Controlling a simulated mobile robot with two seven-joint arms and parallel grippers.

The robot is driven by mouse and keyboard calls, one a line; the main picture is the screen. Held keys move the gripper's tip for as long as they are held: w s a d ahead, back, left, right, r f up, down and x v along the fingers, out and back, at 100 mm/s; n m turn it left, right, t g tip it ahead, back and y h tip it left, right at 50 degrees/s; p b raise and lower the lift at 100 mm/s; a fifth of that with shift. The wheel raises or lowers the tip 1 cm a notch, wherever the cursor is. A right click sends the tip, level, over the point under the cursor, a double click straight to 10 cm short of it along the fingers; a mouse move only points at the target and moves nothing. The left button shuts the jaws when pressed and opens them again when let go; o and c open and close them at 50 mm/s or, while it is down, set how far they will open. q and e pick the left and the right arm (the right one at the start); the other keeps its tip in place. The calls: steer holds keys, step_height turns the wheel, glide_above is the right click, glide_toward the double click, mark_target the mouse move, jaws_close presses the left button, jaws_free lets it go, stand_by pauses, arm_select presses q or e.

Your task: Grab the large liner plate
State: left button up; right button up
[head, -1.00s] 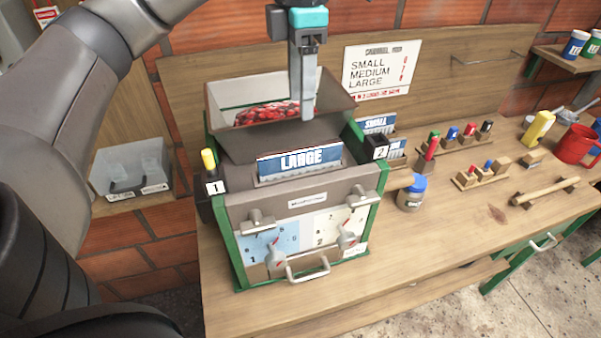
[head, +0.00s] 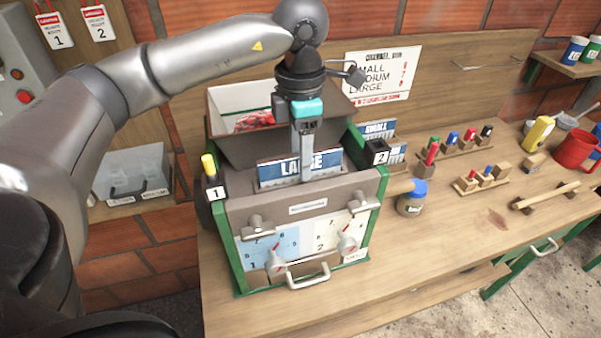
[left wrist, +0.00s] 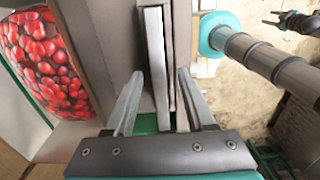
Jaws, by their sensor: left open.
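The large liner plate (head: 275,171) is a blue and white plate marked LARGE. It stands upright in the top of the machine (head: 300,207), behind its front panel. My left gripper (head: 306,178) points down over the right half of the plate, and its finger hides part of the lettering. In the left wrist view, the open fingers (left wrist: 160,98) are on either side of a thin upright edge, which looks like the plate (left wrist: 154,62). Gaps show on both sides.
A hopper (head: 225,100) with red berries (head: 252,121) rises just behind the plate. A SMALL plate (head: 377,131) stands to the right.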

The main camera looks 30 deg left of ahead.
arm_select(q)
jaws_close()
stand_by(0.4)
stand_by(1.0)
